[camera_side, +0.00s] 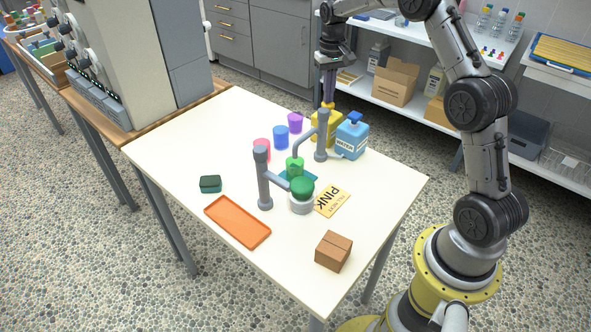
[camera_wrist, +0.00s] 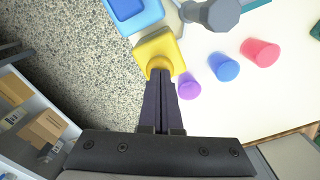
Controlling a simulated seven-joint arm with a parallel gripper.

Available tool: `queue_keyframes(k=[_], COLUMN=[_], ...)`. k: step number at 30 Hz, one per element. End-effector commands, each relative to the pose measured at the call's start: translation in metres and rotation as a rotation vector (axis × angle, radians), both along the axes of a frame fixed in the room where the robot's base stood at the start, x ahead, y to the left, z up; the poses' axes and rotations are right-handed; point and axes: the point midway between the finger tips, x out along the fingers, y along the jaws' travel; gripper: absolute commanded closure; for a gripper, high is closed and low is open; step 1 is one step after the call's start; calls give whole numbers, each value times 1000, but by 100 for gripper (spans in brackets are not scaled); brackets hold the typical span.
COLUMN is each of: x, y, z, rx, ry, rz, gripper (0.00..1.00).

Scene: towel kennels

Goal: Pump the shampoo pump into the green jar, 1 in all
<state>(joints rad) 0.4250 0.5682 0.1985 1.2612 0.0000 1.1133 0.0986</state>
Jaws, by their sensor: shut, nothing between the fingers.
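The green jar (camera_side: 294,168) stands on a teal pad (camera_side: 312,177) near the middle of the table, below the end of a grey bent spout. A yellow bottle (camera_side: 320,133) and a blue bottle (camera_side: 351,140) with a pump head stand at the back right; the blue one's label is too small to read surely. My gripper (camera_side: 328,102) is shut and empty, pointing down at the top of the yellow bottle. In the wrist view my fingertips (camera_wrist: 160,76) are over the yellow bottle's round top (camera_wrist: 158,64); contact is unclear.
Purple (camera_side: 295,121), blue (camera_side: 281,136) and pink (camera_side: 262,148) jars stand behind the green one.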

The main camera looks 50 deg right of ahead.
Motion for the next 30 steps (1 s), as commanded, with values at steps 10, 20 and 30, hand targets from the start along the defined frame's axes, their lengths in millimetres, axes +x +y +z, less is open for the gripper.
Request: queue_keyframes(k=[10,20,30], x=[-1,-1,0], y=[0,0,0], z=[-12,-18,-9], rx=[1,1,1], ry=[2,3,2], rz=[0,0,0], gripper=[100,100,100])
